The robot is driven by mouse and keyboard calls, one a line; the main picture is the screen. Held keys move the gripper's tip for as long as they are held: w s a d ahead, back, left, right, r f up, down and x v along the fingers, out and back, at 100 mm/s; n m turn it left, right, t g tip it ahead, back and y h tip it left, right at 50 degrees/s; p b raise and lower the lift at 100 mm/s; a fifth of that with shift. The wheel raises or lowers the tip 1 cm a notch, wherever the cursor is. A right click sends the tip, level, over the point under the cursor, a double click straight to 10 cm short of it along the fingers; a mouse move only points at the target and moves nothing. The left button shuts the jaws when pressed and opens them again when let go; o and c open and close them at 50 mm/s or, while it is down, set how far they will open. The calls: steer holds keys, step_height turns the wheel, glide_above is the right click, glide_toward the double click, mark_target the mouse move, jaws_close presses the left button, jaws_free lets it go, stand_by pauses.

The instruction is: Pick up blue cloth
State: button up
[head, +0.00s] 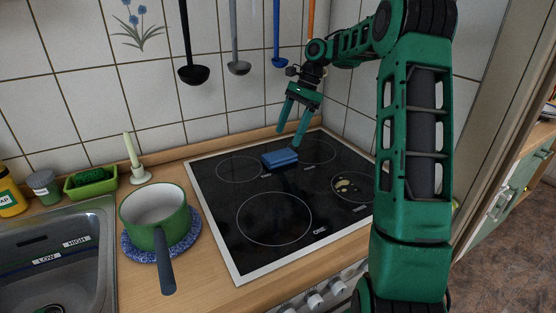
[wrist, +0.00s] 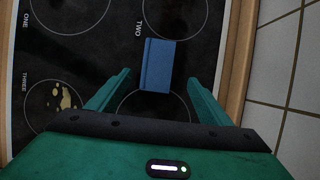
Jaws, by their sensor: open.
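The blue cloth (head: 280,158) is a small folded block lying on the black glass cooktop (head: 225,190), between the burner rings toward the back. In the wrist view the cloth (wrist: 158,65) lies ahead of the fingertips, roughly centred between them. My gripper (head: 292,138) points down above the cloth in the head view, with its green fingers spread. In the wrist view my gripper (wrist: 160,82) is open, with nothing between its fingers. I cannot tell the exact height of the fingertips over the cooktop.
A yellowish stain (head: 346,186) marks the right front burner. Ladles (head: 194,72) hang along the tiled back wall.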

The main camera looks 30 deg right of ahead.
mark_target(281, 154)
steer(key=shift+s+x, duration=0.15)
steer(key=shift+x, duration=1.75)
steer(key=shift+s+x, duration=0.1)
steer(key=shift+x, duration=1.75)
steer(key=shift+a+r, duration=0.1)
steer(key=shift+a, duration=0.05)
steer(key=shift+c, duration=0.6)
steer(key=c, duration=1.1)
steer(key=shift+r, duration=0.1)
